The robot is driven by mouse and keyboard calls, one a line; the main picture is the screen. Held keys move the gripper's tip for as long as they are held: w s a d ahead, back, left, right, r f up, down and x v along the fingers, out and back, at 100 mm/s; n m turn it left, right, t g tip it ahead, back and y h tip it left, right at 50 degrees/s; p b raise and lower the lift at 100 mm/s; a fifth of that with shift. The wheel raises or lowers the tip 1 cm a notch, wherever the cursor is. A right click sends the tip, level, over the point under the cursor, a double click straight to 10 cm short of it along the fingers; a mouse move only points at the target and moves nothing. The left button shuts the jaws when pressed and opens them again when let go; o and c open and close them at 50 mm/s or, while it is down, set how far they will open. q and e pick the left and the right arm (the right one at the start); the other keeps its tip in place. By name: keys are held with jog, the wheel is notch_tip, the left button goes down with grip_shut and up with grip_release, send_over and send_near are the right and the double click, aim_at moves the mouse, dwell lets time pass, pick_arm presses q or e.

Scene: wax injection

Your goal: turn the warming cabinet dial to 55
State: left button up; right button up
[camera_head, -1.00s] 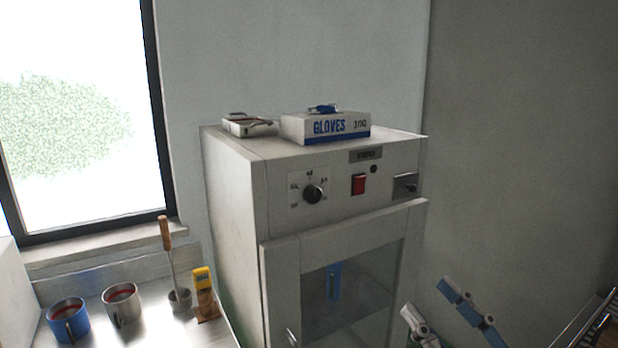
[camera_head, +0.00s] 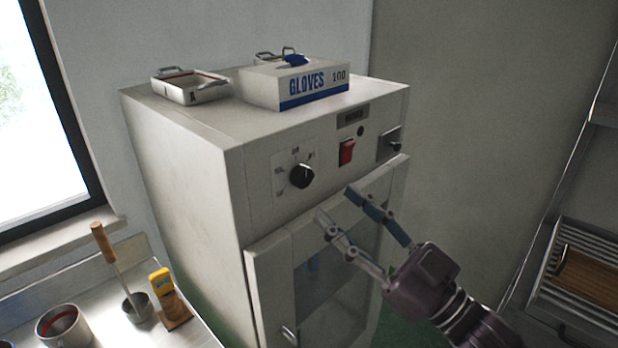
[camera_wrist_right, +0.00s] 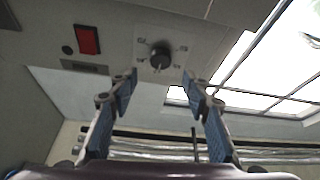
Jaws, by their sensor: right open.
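The warming cabinet (camera_head: 185,165) is a pale box with a glazed door. Its black dial (camera_head: 302,176) sits on a white scale plate on the upper front panel, left of a red switch (camera_head: 346,152). The scale numbers are too small to read. My right gripper (camera_head: 334,203) is open and empty in front of the door, below and right of the dial and apart from it. In the right wrist view the dial (camera_wrist_right: 160,55) shows ahead, just beyond and between the two open fingertips (camera_wrist_right: 162,76). My left gripper is not in view.
On the cabinet top stand a glove box (camera_head: 300,84) and a metal tray (camera_head: 190,86). A bench at lower left holds a mug (camera_head: 62,328), a ladle pot (camera_head: 137,306) and a yellow device (camera_head: 162,283). A rack (camera_head: 585,275) stands at right.

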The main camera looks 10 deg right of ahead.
aim_at(306, 179)
jog(key=p+x, duration=0.2)
jog(key=x, duration=0.4)
jog(key=shift+w+a, duration=0.2)
jog(key=shift+w, duration=0.05)
jog(key=shift+a+p, duration=0.1)
jog(key=shift+p, duration=0.2)
jog(key=shift+w, duration=0.15)
jog(key=c, duration=1.2)
jog(key=shift+o, duration=0.2)
